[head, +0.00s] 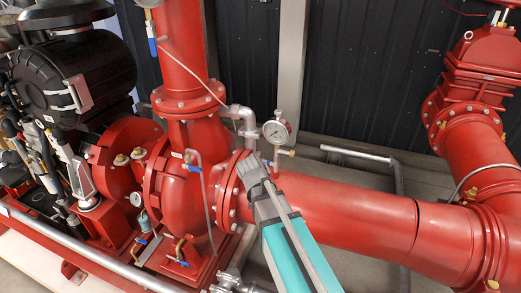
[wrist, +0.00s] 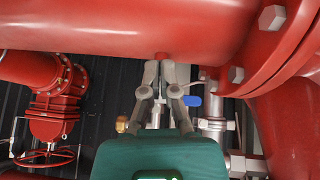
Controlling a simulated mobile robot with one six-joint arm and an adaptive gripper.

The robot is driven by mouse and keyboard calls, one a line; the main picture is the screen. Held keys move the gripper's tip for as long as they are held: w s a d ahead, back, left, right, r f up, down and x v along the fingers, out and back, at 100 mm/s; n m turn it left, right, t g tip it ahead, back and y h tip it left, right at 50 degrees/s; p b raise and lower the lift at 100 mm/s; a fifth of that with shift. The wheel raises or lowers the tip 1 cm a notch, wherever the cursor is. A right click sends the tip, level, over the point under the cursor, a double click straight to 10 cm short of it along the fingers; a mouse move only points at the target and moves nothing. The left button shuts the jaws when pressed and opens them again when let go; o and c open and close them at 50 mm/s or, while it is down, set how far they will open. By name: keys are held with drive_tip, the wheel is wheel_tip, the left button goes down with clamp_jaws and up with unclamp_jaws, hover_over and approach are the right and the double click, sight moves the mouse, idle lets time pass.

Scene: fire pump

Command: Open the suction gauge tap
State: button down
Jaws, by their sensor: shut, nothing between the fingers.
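The suction gauge (head: 277,131) is a round white dial above the large red horizontal pipe in the head view. Its thin stem carries a brass fitting (head: 290,152), which also shows in the wrist view (wrist: 121,124). The wrist view appears upside down. A blue lever (wrist: 192,100), seemingly the tap's handle, sticks out to the right of the stem there. I cannot make it out in the head view. My gripper (wrist: 160,68) is shut and empty, its fingers in front of the stem and close to the pipe, beside the lever. Contact cannot be told.
The red suction pipe (head: 345,212) runs right to a red valve (head: 485,75). A bolted flange (head: 231,190) and the red pump casing (head: 184,210) stand left of my gripper. A thin grey tube and other blue-handled taps (head: 192,168) are near the casing.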

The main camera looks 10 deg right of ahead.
drive_tip(key=w+a+r+t+p, duration=0.1)
drive_tip(key=w+r+p, duration=0.1)
drive_tip(key=r+p, duration=0.3)
drive_tip(key=w+a+r+m+t+p, duration=0.1)
drive_tip(key=w+a+r+p, duration=0.1)
drive_tip(key=r+p, duration=0.4)
wheel_tip(320, 180, up, 4)
drive_tip(key=shift+w+f+h, duration=0.25)
drive_tip(key=shift+w+h, duration=0.05)
drive_tip(key=shift+w, duration=0.5)
drive_tip(key=shift+f, duration=0.1)
drive_tip(key=b, duration=0.8)
hover_over(267, 163)
drive_tip(key=a, duration=0.2)
wheel_tip(267, 163, down, 7)
drive_tip(key=shift+w+a+f+b, duration=0.15)
drive_tip(key=shift+f+b, duration=0.65)
drive_tip(key=shift+f, duration=0.2)
drive_tip(key=shift+w+a+f+b, duration=0.1)
drive_tip(key=shift+f+b, duration=0.65)
drive_tip(key=shift+f, duration=0.2)
drive_tip(key=shift+w+d+f, duration=0.1)
drive_tip(key=shift+d, duration=0.15)
drive_tip(key=shift+a+h, duration=0.1)
drive_tip(key=shift+h, duration=0.2)
